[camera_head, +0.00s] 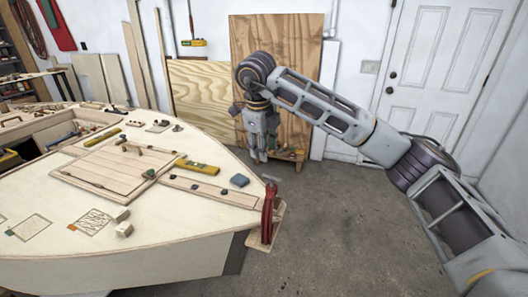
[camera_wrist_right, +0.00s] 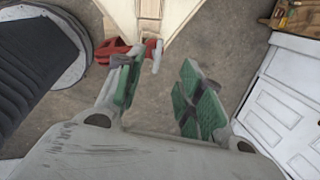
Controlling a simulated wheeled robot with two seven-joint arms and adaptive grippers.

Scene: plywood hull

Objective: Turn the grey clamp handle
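A red clamp (camera_head: 267,214) stands at the pointed end of the plywood hull (camera_head: 170,262). A small grey piece at its top looks like the handle (camera_head: 271,180), but it is too small to make out well. My right gripper (camera_head: 259,157) hangs pointing down, beyond and above the clamp in the head view, apart from it. In the right wrist view, the gripper (camera_wrist_right: 163,90) shows two spread fingers with green pads and nothing between them. The red clamp (camera_wrist_right: 116,48) lies beyond the left finger, which partly hides it. My left gripper is not in view.
Plywood sheets (camera_head: 203,95) lean on the back wall. A white door (camera_head: 440,75) is at the right. The concrete floor (camera_head: 335,225) beside the hull is clear.

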